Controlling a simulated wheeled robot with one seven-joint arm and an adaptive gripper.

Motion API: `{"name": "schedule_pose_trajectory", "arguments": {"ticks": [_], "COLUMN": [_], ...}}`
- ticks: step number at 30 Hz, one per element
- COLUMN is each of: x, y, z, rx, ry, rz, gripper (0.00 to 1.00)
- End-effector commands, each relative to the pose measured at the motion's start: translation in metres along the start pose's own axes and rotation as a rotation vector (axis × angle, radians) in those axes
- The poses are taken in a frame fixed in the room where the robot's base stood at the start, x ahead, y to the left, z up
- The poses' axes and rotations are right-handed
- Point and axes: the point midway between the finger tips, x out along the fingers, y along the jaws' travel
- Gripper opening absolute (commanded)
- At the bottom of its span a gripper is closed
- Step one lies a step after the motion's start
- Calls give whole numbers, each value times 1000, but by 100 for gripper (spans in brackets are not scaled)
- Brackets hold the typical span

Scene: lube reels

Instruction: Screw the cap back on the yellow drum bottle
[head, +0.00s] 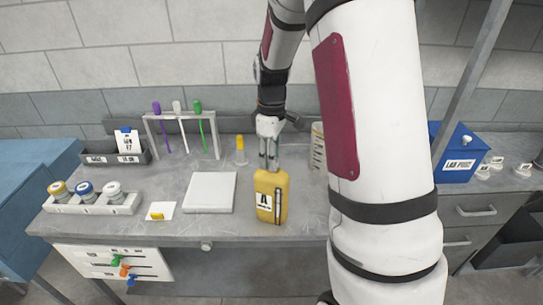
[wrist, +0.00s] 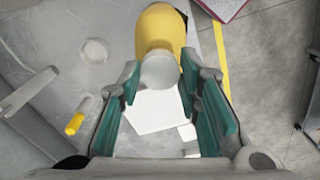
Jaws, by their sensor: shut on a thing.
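The yellow drum bottle (head: 265,187) stands upright on the grey bench with a label reading "A" on its front. It also shows at the top of the wrist view (wrist: 160,28). My gripper (head: 269,161) points down just above the bottle's top. In the wrist view, its teal-padded fingers (wrist: 159,82) are shut on a pale round cap (wrist: 160,71), which overlaps the bottle's edge in the picture. I cannot tell whether the cap touches the bottle's neck. The neck is hidden, and the cap is not clear in the head view.
A white square pad (head: 211,192) lies left of the bottle. A yellow-topped vial (head: 240,147) and a rack with coloured sticks (head: 182,115) stand behind. Jars in a tray (head: 92,206) are at left. A blue box (head: 460,153) is at right. The bench's front edge is close to the bottle.

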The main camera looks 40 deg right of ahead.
Motion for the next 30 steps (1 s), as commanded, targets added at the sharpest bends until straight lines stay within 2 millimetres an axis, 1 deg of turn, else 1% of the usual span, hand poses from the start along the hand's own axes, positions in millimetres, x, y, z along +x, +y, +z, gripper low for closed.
{"name": "schedule_pose_trajectory", "arguments": {"ticks": [1,4,14,17,21,24,27,30], "x": [0,0,0,0,0,0,0,0], "y": [0,0,0,0,0,0,0,0], "z": [0,0,0,0,0,0,0,0], "rx": [39,82,110,208,395,490,533,539], "ry": [0,1,1,0,0,0,0,0], "rz": [1,0,0,0,1,0,0,0], "gripper": [21,21,21,21,21,21,21,21]}}
